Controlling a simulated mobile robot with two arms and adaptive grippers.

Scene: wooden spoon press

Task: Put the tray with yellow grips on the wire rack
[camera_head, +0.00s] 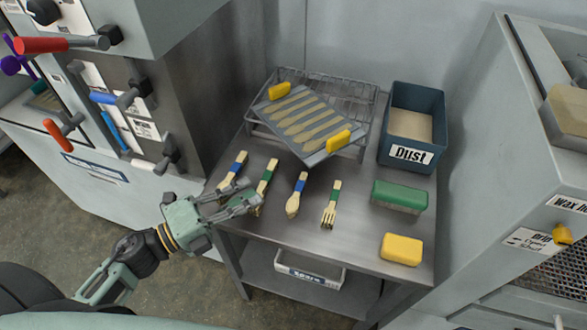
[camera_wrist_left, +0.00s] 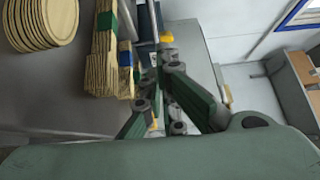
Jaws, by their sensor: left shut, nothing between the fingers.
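The tray (camera_head: 283,110) has a yellow grip (camera_head: 278,91) at its left end and another (camera_head: 338,141) at its right end. It holds several wooden pieces in slots. It lies skewed on the wire rack (camera_head: 353,88), with its front part reaching past the rack's front; I cannot tell whether it is fully seated. My left gripper (camera_head: 242,197) is shut and empty, by the table's left front edge, close to the utensils and apart from the tray. Its fingers also show in the left wrist view (camera_wrist_left: 160,92). My right gripper is not in view.
Wooden utensils with blue or green bands, such as a spoon (camera_head: 293,204) and a fork (camera_head: 330,212), lie before the rack. A blue Dust bin (camera_head: 397,150) stands right of it. A green block (camera_head: 400,194) and a yellow block (camera_head: 402,249) are at the right.

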